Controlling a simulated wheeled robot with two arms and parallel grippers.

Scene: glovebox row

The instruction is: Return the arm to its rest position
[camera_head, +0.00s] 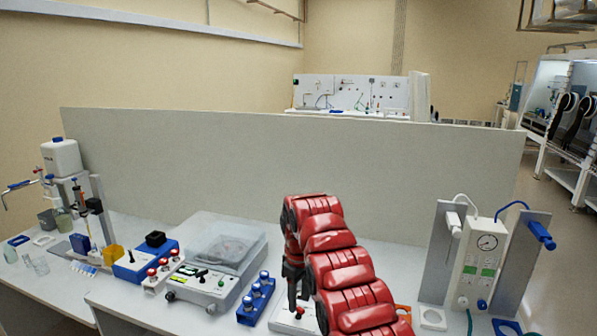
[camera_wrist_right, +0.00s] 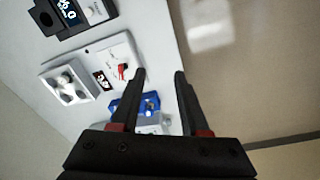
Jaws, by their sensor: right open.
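My right arm (camera_head: 345,275), with red segmented covers, reaches in from the lower right of the head view. It bends down at the top over the bench. My right gripper (camera_head: 294,290) is dark and points down above a small white plate with a red knob. In the right wrist view my right gripper (camera_wrist_right: 160,76) has its two black fingers apart with nothing between them. The white plate (camera_wrist_right: 112,50) with the red knob lies left of the fingers there. Whether the fingertips touch anything cannot be told. My left gripper is not in view.
A blue vial rack (camera_head: 256,299) stands just left of my right gripper, with a clear-covered balance (camera_head: 205,284) beyond it. A gauge unit (camera_head: 478,262) stands at the right between grey panels. A grey partition (camera_head: 290,165) closes the bench's back.

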